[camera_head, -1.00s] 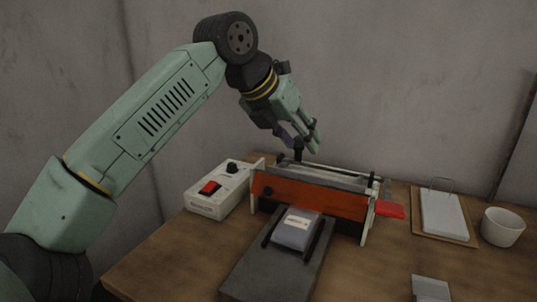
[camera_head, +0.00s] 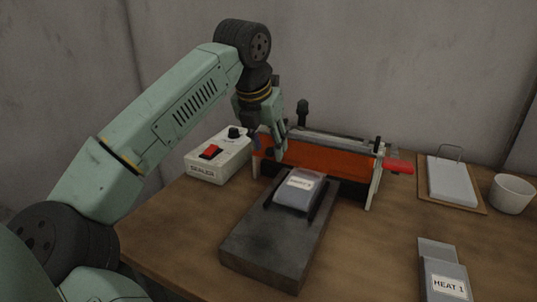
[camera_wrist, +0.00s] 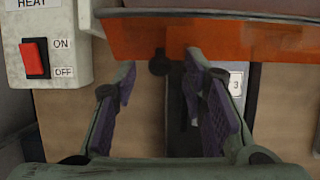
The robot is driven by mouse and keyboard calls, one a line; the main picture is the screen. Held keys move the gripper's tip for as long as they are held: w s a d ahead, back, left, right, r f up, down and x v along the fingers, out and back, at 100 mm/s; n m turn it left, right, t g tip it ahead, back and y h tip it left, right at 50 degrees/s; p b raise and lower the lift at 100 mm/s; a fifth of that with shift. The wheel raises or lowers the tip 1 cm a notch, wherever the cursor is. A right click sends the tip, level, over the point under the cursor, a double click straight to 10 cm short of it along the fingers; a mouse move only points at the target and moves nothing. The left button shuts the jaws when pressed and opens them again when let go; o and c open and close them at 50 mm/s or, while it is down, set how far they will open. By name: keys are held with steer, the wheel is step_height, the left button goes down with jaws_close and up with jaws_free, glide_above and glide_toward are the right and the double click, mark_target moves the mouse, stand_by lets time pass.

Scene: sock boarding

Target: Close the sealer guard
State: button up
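The sealer (camera_head: 372,185) stands at the back of the table. Its translucent orange guard (camera_head: 325,160) spans the front, with a dark gap below it; I cannot tell how far it is lowered. In the wrist view the orange guard (camera_wrist: 215,42) crosses the top, and a small dark round knob (camera_wrist: 158,62) shows at its lower edge. My gripper (camera_head: 274,148) is in front of the guard's left end. In the wrist view my gripper (camera_wrist: 160,72) is open and empty, with the knob between its purple-padded fingers.
A control box (camera_head: 220,157) with a red switch stands close left of my gripper. A grey block (camera_head: 262,245) holding a labelled pouch (camera_head: 298,190) lies in front of the sealer. A red handle (camera_head: 398,167), clipboard (camera_head: 450,183) and white cup (camera_head: 511,194) are at right.

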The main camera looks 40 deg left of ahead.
steer(key=shift+w+f, duration=0.15)
steer(key=shift+f, duration=0.15)
jaws_close()
stand_by(0.3)
